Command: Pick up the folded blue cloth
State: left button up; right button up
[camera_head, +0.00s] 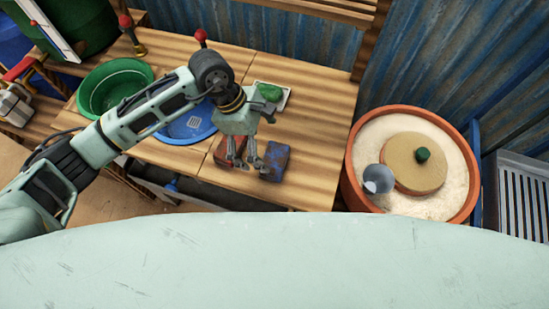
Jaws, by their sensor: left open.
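The folded blue cloth (277,160) lies on the wooden table near its front edge, a small block with some reddish patches. A folded red cloth (222,153) lies just left of it, partly behind my gripper. My left gripper (249,165) points down over these two, its fingers apart. One finger overlaps the red cloth and the other overlaps the left edge of the blue cloth in the picture. I cannot tell how high the fingertips are or whether they touch either cloth. My right gripper is not in view.
A blue basin (188,129) and green bowl (108,88) stand left on the table (315,130). A white tray (285,100) with a green item lies behind the gripper. A large terracotta pot (352,187) stands right. A corrugated wall (300,35) closes the back.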

aim_at(275, 158)
pick_arm(q)
jog(key=p+x, duration=0.1)
jog(key=x, duration=0.1)
jog(key=p+x, duration=0.1)
jog(key=x, duration=0.1)
jog(key=p+x, duration=0.1)
jog(key=x, duration=0.1)
jog(key=shift+s+d+f, duration=0.1)
jog(key=shift+s+d, duration=0.15)
jog(key=shift+d, duration=0.15)
jog(key=shift+d+f, duration=0.1)
jog(key=shift+f, duration=0.25)
jog(key=shift+c, duration=0.3)
jog(key=c, duration=1.1)
jog(key=shift+r, duration=0.1)
